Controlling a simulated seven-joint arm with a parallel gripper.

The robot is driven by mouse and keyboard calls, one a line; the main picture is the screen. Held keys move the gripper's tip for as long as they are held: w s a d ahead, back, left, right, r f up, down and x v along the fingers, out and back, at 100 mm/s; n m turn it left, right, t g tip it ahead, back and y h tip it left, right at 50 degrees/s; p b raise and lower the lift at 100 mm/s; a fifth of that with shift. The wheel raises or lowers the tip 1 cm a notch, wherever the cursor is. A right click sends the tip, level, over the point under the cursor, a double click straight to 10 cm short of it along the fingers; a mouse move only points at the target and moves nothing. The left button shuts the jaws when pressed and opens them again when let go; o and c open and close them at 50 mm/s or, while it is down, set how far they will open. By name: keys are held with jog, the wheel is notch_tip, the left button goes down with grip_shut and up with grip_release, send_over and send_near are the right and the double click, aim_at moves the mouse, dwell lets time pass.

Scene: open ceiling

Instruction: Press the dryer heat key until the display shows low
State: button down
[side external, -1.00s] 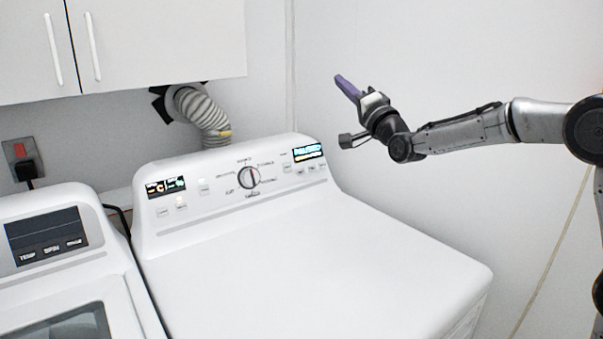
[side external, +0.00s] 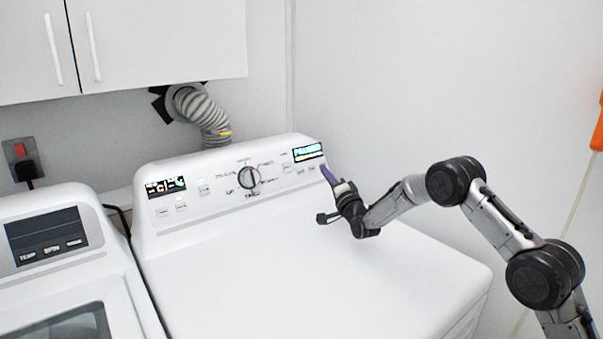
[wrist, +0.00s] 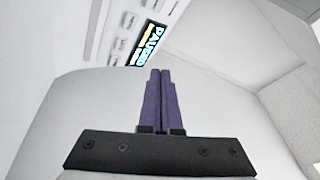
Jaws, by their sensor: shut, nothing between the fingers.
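The white dryer (side external: 330,245) has a raised control panel with a round dial (side external: 249,178). Its lit right display (side external: 308,152) appears to read PAUSED; it also shows in the wrist view (wrist: 149,42). Several small keys (side external: 300,171) sit below that display and show in the wrist view (wrist: 119,45); their labels are too small to read. My gripper (side external: 324,169) is shut and empty, its purple fingers pointing up-left at the panel's right end, just below the display. In the wrist view the shut fingertips (wrist: 160,72) lie below the display. I cannot tell whether they touch the panel.
A second lit display (side external: 166,187) is at the panel's left end. A washer (side external: 70,265) stands close on the left. A vent hose (side external: 203,112) rises behind the dryer, and cupboards (side external: 150,45) hang above. The dryer's top is clear.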

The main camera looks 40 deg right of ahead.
dwell(0.3)
jog(key=w+f, duration=0.3)
jog(key=w, duration=0.5)
jog(key=shift+w, duration=0.15)
dwell(2.1)
jog(key=shift+w+f, duration=0.1)
jog(key=shift+w, duration=0.3)
jog(key=shift+w+f, duration=0.1)
jog(key=shift+w, duration=0.25)
dwell(0.7)
jog(key=shift+s, duration=0.15)
jog(key=shift+s+r, duration=0.25)
jog(key=shift+s, duration=0.4)
jog(key=shift+s+r, duration=0.3)
jog(key=shift+s, duration=0.5)
jog(key=shift+s+r, duration=0.25)
jog(key=shift+s, duration=0.5)
jog(key=shift+s+r, duration=0.3)
jog(key=shift+s, duration=0.5)
